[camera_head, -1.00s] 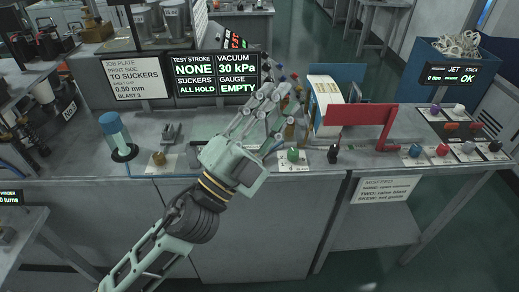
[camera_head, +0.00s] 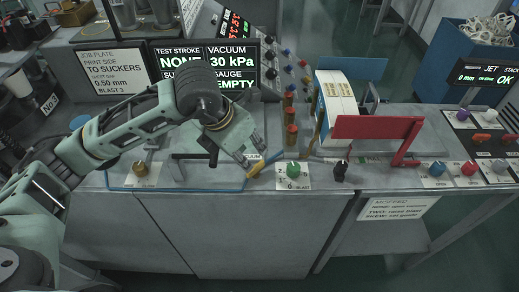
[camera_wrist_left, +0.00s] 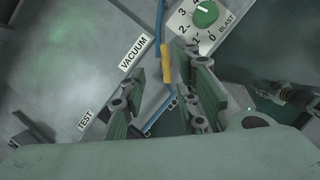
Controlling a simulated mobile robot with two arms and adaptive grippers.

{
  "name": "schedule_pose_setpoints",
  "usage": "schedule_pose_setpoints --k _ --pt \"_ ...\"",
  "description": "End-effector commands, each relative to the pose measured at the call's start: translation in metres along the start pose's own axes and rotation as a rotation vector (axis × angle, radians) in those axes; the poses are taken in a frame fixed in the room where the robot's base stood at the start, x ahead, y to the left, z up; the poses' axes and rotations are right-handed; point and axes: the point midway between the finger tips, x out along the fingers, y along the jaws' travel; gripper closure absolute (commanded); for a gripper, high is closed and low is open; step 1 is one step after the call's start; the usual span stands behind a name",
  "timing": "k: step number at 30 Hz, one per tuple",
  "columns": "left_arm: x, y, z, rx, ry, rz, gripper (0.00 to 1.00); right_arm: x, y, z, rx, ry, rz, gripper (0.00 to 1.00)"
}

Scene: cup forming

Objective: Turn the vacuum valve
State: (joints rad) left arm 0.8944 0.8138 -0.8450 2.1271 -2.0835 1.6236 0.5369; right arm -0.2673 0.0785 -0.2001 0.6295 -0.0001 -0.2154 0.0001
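The vacuum valve shows as a yellow lever (camera_head: 262,164) on the bench, left of the green blast knob (camera_head: 292,169). In the left wrist view the yellow lever (camera_wrist_left: 165,65) lies beside the VACUUM label (camera_wrist_left: 133,53), in line with a blue tube. My left gripper (camera_head: 248,153) points down just left of the lever. In the wrist view its fingers (camera_wrist_left: 172,88) are apart, and the lever's lower end shows in the gap between them. I see no clear contact. My right gripper is out of view.
The green blast knob (camera_wrist_left: 205,14) is close beside the fingers. A brass knob (camera_head: 140,168) sits to the left.

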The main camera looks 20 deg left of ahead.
Motion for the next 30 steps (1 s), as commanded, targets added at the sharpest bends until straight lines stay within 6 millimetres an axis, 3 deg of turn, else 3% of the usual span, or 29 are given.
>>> schedule_pose_setpoints --k 4,9,12,16,23,26,30 --pt "0.016 -0.001 -0.001 0.0 0.008 -0.001 0.71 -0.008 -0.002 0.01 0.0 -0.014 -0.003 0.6" --pt "0.044 -0.001 -0.001 0.0 0.007 -0.002 0.71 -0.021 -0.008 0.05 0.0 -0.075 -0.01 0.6" --pt "0.058 -0.001 0.0 0.0 0.005 -0.002 0.71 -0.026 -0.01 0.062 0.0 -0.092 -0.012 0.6" --pt "0.07 -0.001 0.0 0.001 0.003 -0.002 0.71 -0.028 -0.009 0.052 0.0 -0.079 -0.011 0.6" --pt "0.076 -0.001 -0.001 0.002 0.002 -0.002 0.71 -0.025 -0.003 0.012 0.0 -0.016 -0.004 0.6" --pt "0.076 -0.001 -0.001 0.002 0.002 -0.002 0.71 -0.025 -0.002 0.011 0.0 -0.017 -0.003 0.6" --pt "0.076 -0.001 -0.001 0.002 0.002 -0.002 0.83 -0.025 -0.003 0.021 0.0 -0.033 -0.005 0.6"
